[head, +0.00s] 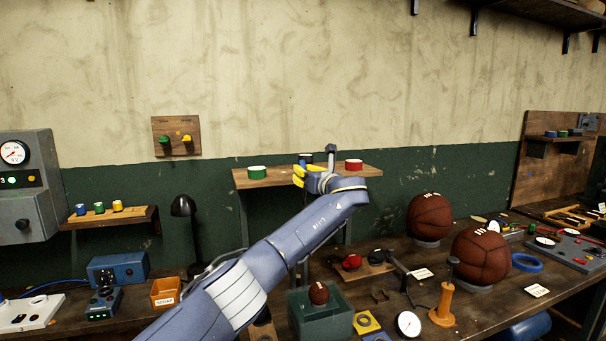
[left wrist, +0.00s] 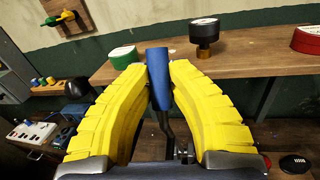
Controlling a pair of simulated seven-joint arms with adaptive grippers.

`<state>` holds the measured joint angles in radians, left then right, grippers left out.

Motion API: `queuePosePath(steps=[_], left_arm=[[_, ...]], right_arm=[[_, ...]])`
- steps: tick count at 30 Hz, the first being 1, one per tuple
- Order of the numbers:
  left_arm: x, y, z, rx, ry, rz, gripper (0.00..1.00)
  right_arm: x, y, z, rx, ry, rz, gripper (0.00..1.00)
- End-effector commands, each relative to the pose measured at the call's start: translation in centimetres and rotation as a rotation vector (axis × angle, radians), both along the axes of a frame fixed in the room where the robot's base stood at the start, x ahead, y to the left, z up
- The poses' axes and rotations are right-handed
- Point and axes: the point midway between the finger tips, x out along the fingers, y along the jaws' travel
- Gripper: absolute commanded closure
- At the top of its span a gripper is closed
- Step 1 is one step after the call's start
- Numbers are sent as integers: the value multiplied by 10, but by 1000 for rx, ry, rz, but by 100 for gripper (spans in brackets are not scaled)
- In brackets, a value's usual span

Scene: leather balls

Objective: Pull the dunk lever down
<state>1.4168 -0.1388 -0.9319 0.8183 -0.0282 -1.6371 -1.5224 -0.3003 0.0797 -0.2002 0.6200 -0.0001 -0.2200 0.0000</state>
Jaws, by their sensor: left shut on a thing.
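My left gripper (head: 303,174) reaches across the bench to the front of a small wooden shelf in the head view. In the left wrist view its yellow fingers (left wrist: 158,72) are shut on the blue handle (left wrist: 158,84) of a lever, one finger on each side. The handle stands nearly upright, and the dark, bent shaft (left wrist: 168,128) runs down below it between the fingers. In the head view the arm and hand hide most of the lever. My right gripper is in neither view.
The wooden shelf (head: 278,181) carries green (head: 257,173), black (head: 306,157) and red (head: 353,165) round tins. Two brown leather balls (head: 430,216) (head: 481,256) stand on the bench at right. A small ball (head: 318,293) sits at a green box (head: 305,318) below my arm.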

Motion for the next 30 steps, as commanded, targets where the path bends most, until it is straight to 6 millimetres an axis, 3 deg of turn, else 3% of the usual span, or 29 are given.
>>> queuePosePath(steps=[5,11,30], left_arm=[[-6,-1,-3,8,-21,0,100],[-26,-9,-10,37,-89,-1,100],[-122,-47,-64,186,-458,2,100]], right_arm=[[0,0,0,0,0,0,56],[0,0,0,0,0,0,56],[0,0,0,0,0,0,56]])
